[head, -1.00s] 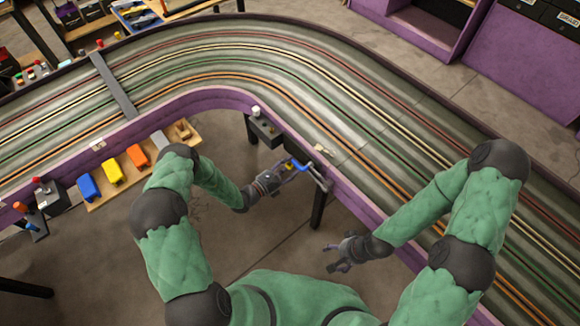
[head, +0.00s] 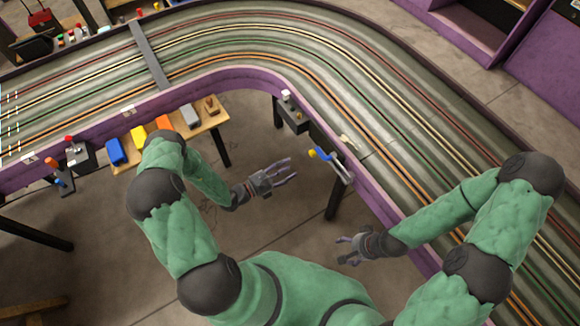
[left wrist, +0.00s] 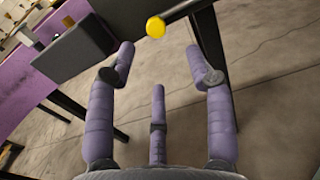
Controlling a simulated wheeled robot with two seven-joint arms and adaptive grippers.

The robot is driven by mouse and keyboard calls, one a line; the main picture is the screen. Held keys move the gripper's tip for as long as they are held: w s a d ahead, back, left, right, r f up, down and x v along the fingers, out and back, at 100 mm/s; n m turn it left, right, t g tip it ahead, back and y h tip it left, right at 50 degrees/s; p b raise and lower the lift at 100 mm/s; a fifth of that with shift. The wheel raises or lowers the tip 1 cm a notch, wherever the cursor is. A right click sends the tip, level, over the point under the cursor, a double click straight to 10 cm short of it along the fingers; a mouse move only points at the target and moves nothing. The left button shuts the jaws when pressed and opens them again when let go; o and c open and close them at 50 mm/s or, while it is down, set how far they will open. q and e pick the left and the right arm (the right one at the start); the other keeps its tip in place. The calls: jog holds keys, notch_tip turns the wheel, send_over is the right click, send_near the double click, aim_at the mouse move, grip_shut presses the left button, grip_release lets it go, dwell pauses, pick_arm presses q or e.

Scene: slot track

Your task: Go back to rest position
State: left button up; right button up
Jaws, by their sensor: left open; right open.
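My left gripper (head: 286,172) is open and empty over the floor inside the track's curve, left of the blue lever with a yellow knob (head: 322,154). In the left wrist view its purple fingers (left wrist: 160,75) are spread with nothing between them. The yellow knob (left wrist: 156,27) shows beyond the fingertips there, apart from them. My right gripper (head: 346,247) is open and empty over the floor, lower right of my left gripper and left of the purple track wall.
The slot track (head: 300,75) with its purple wall curves around my front and right. A wooden shelf (head: 212,118) with several coloured blocks stands left of my left gripper. A grey control box (head: 292,115) hangs on the wall. Open floor (head: 250,225) lies between my arms.

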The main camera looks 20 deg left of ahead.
dwell(0.4)
pick_arm(q)
jog(key=s+d+f+m+g+h, duration=0.1)
jog(key=s+d+m+g+h, duration=0.25)
jog(key=s+d+g, duration=0.35)
jog(key=s+d+f+m+g+y, duration=0.1)
jog(key=s+f+m+g+y, duration=0.3)
jog(key=s+m, duration=0.4)
jog(key=s+d+f+m+g+y, duration=0.1)
jog(key=s+d+m+g+y, duration=0.1)
jog(key=s+m+g+y, duration=0.4)
jog(key=m+t, duration=0.1)
jog(key=m, duration=0.1)
jog(key=w+r+m+t, duration=0.1)
jog(key=m, duration=0.2)
jog(key=w+m+t, duration=0.1)
jog(key=m, duration=0.2)
jog(key=shift+w+r+m+y, duration=0.25)
jog(key=shift+r, duration=0.15)
